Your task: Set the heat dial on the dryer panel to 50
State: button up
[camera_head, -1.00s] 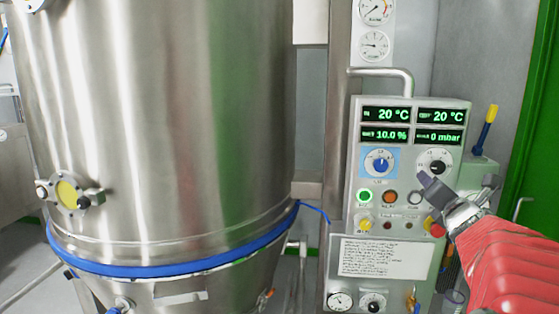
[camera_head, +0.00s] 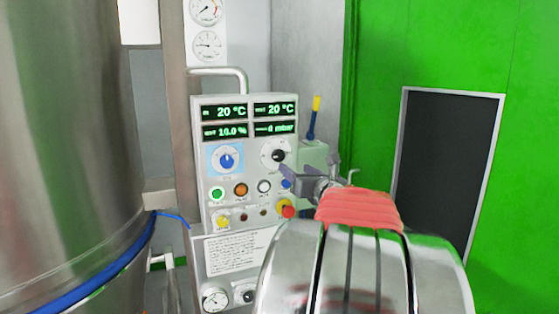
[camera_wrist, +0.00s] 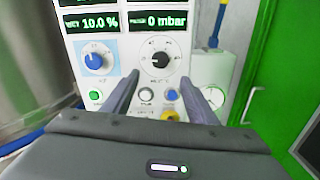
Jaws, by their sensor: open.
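The dryer panel (camera_head: 232,172) carries two dials side by side under green readouts. The left dial (camera_head: 227,160) has a blue knob on a light blue patch; its pointer is roughly upward. The right dial (camera_head: 274,155) has a black knob on a white scale. Both also show in the wrist view, the blue knob (camera_wrist: 95,60) left and the black knob (camera_wrist: 159,61) ahead. Dial labels are too small to read, so I cannot tell which is heat. My gripper (camera_head: 288,172) is open and empty, in front of the panel's right side. In the wrist view its fingers (camera_wrist: 178,82) straddle the right dial's line, apart from it.
The readouts show 20 °C twice, 10.0 % and 0 mbar. The steel vessel (camera_head: 70,150) stands left, a green wall (camera_head: 450,60) right.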

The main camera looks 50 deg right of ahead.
aim_at(279, 157)
jog(key=x, duration=1.2)
jog(key=shift+w, duration=0.25)
jog(key=shift+c, duration=0.3)
